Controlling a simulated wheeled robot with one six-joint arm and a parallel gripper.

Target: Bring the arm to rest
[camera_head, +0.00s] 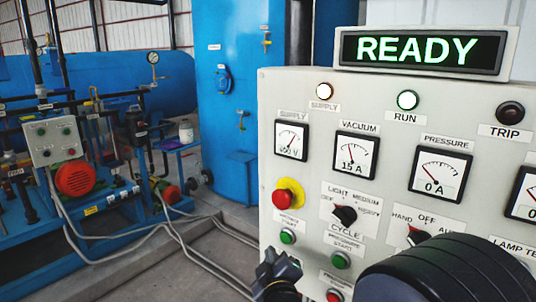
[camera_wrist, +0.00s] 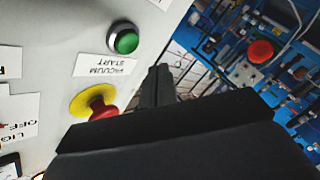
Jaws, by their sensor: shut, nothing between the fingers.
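My gripper (camera_head: 277,268) is low in the head view, in front of the lower left part of the pale control panel (camera_head: 385,100). The dark end of my arm covers the lower right of that view. In the wrist view my gripper's dark fingers (camera_wrist: 159,82) are together, with nothing seen between them. They point past the panel's edge, close to the green vacuum start button (camera_wrist: 124,40) and the red emergency button on its yellow collar (camera_wrist: 98,106). I cannot tell whether the gripper touches the panel.
The lit READY sign (camera_head: 418,50) tops the panel. The supply lamp (camera_head: 324,90) and run lamp (camera_head: 407,100) glow; the trip lamp (camera_head: 510,112) is dark. Left are a blue tank (camera_head: 236,110), pumps and hoses on the floor.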

